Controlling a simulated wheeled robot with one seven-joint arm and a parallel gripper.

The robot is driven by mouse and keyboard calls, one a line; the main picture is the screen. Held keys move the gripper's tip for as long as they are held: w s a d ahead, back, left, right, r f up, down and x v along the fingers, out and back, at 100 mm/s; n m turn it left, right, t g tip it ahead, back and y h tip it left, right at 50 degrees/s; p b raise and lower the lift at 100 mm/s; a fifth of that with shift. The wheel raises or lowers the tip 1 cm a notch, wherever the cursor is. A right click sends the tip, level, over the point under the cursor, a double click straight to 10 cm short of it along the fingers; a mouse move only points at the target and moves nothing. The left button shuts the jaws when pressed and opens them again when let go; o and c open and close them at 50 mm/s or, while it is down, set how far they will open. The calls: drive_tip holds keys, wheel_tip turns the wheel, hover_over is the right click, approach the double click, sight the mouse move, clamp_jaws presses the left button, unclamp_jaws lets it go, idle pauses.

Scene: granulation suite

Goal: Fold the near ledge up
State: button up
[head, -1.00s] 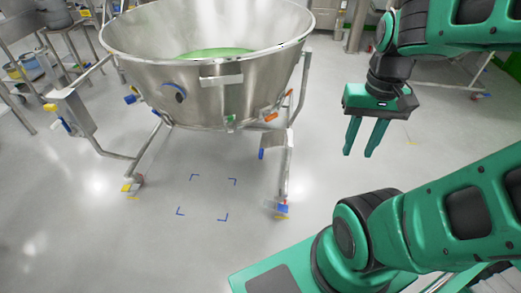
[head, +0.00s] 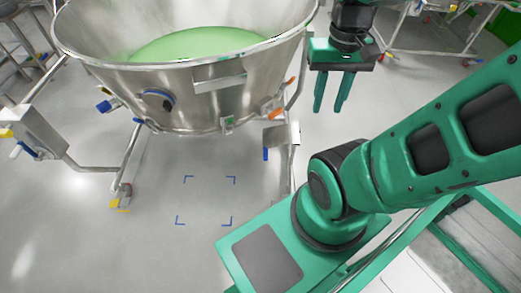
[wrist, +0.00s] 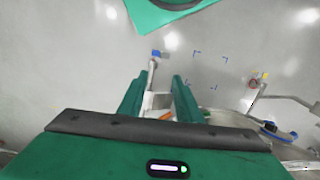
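A large steel bowl (head: 180,100) with green contents stands on a tubular wheeled frame. A narrow metal plate (head: 219,80) juts from its near wall. A flat metal plate (head: 281,134) with a blue tab sits at the top of the right leg. I cannot tell for certain which of these is the near ledge. My gripper (head: 330,108) points down, open and empty, right of the bowl and apart from it. In the wrist view, my gripper (wrist: 158,88) has its fingers apart, with a pale metal piece showing beyond them.
Orange (head: 277,114) and blue (head: 103,106) handles stick out around the bowl and frame. A metal box (head: 37,132) is on the frame's left side. Blue corner marks (head: 205,200) lie on clear floor below the bowl. Another frame (head: 430,30) stands at the back right.

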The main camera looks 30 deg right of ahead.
drive_tip(key=shift+o, duration=0.6)
drive_tip(key=shift+w+a, duration=0.1)
drive_tip(key=h, duration=0.5)
hover_over(265, 155)
drive_tip(key=s+a, duration=0.2)
drive_tip(key=s, duration=0.1)
wheel_tip(265, 155, down, 28)
drive_tip(key=w+a+f+t, duration=0.1)
drive_tip(key=a+f+t, duration=0.15)
drive_tip(key=f, duration=1.35)
drive_tip(key=shift+g+h, duration=0.25)
drive_tip(key=shift+h, duration=0.15)
drive_tip(key=x, duration=0.7)
drive_tip(key=a+x, duration=0.1)
drive_tip(key=x, duration=0.2)
drive_tip(key=shift+w+d+f, duration=0.1)
drive_tip(key=shift+w+f, duration=0.15)
drive_tip(key=shift+f, duration=0.15)
drive_tip(key=shift+c, duration=0.2)
clamp_jaws()
